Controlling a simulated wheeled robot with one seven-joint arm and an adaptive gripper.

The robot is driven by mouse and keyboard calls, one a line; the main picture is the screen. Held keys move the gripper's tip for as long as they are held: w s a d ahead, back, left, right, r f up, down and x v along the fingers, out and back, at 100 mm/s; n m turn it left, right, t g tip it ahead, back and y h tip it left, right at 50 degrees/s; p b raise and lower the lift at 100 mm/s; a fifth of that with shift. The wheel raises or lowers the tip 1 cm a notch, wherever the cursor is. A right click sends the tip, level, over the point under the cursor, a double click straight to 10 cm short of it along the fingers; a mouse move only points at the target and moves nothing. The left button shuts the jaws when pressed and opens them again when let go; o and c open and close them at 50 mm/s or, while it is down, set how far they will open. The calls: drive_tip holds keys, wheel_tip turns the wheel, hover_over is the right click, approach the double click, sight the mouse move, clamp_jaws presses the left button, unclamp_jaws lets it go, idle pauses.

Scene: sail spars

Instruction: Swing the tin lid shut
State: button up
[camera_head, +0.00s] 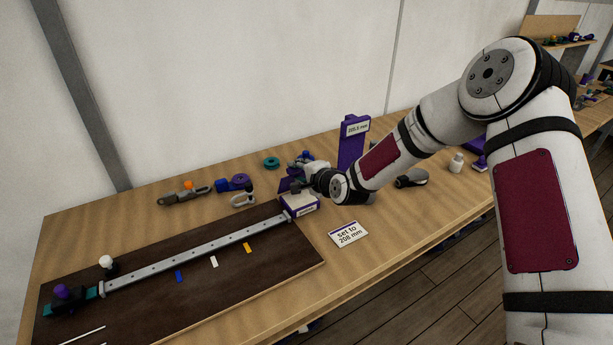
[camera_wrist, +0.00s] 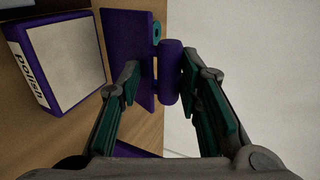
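The polish tin (camera_head: 300,205) stands on the bench at the right end of the dark board. Its pale top and "polish" label show at upper left in the wrist view (camera_wrist: 62,62). A flat purple panel, which looks like its raised lid (camera_wrist: 127,45), stands beside it, with a purple cylinder (camera_wrist: 171,75) along its right side. My gripper (camera_head: 300,182) is just behind the tin. In the wrist view its teal fingers (camera_wrist: 160,75) are apart, with the cylinder and panel edge between them. I cannot tell whether the right finger touches the cylinder.
A long metal bar (camera_head: 190,257) lies on the dark board (camera_head: 225,280) in front of the tin. A "set to 208 mm" card (camera_head: 348,234) lies to the right. A purple upright stand (camera_head: 352,145) rises behind my wrist. Small parts, including a teal ring (camera_head: 271,162), lie behind.

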drive_tip(key=shift+s+d+r, duration=0.1)
drive_tip(key=shift+r, duration=0.05)
drive_tip(key=c, duration=0.5)
drive_tip(key=shift+o, duration=0.2)
drive_tip(key=shift+s+d+f+p, duration=0.3)
drive_tip(key=shift+s, duration=0.25)
drive_tip(key=shift+s+d+f+p, duration=0.25)
drive_tip(key=shift+s+d, duration=0.05)
drive_tip(key=shift+s, duration=0.2)
clamp_jaws()
drive_tip(key=shift+s+f, duration=0.1)
drive_tip(key=shift+f, duration=0.1)
drive_tip(key=shift+s+d+f, duration=0.55)
drive_tip(key=shift+s+f, duration=0.2)
drive_tip(key=shift+f, duration=0.05)
